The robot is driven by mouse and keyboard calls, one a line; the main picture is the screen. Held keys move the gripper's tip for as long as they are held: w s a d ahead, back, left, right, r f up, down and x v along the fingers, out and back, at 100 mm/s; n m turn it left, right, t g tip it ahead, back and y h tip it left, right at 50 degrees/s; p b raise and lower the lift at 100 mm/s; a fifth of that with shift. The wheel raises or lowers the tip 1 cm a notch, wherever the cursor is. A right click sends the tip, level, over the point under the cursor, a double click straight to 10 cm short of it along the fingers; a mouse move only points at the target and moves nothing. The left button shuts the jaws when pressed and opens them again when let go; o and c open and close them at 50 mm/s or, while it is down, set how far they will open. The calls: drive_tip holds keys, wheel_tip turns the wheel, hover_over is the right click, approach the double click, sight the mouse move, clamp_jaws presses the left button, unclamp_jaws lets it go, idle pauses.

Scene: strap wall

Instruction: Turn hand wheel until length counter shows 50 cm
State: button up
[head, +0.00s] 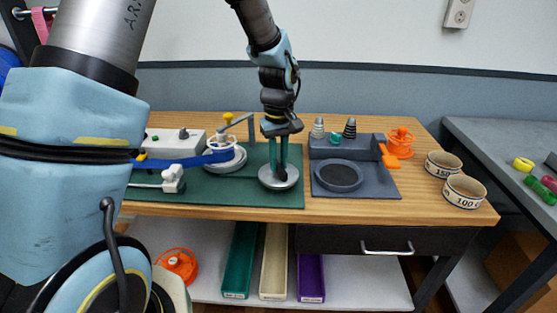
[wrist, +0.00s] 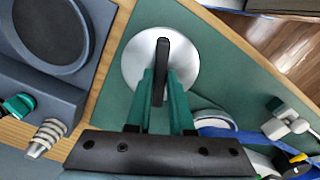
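A silver disc with an upright black bar grip (head: 278,181), which looks like the hand wheel, sits on the green board; it also shows in the wrist view (wrist: 132,62). My gripper (head: 279,172) points down over it. In the wrist view its green fingers (wrist: 161,78) stand on both sides of the black bar and seem to press against it. A blue strap (head: 190,161) runs left from a white reel (head: 222,142) with a yellow knob. A light grey box (head: 172,141) and a small white block (head: 172,179) stand by the strap. I cannot read any length figure.
A dark grey tray (head: 378,184) with a round recess, cones and an orange reel (head: 400,142) lie right of the wheel. My arm blocks the left foreground. Coloured bins (head: 240,260) stand below.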

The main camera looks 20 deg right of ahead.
clamp_jaws()
drive_tip(key=shift+m, duration=0.3)
drive_tip(key=shift+m, duration=2.5)
drive_tip(key=o, duration=0.6)
unclamp_jaws()
drive_tip(key=shift+c, duration=0.2)
drive_tip(key=shift+r, duration=0.1)
